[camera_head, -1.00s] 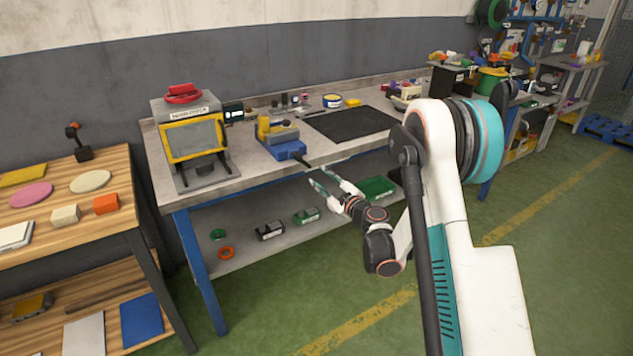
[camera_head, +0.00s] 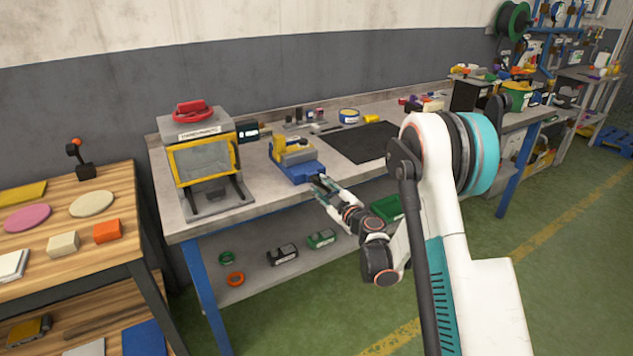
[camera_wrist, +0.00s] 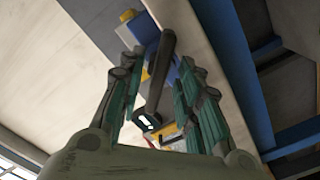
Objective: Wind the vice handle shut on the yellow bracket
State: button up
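The blue vice (camera_head: 303,172) sits near the front edge of the metal bench, with the yellow bracket (camera_head: 293,151) at its jaws. My gripper (camera_head: 318,188) is at the front of the vice, by the handle. In the wrist view, my gripper (camera_wrist: 160,100) has its fingers apart on either side of the handle; I cannot tell if either touches it.
A grey machine with a yellow-framed window (camera_head: 203,160) stands left of the vice. A black mat (camera_head: 362,141) lies to its right. The bench's lower shelf holds green, orange and black parts. A wooden table (camera_head: 75,215) stands at the left.

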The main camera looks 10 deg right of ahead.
jog(key=shift+w+a, duration=0.1)
jog(key=shift+w, duration=0.25)
jog(key=shift+r, duration=0.1)
grip_shut()
jog(key=shift+m, duration=0.3)
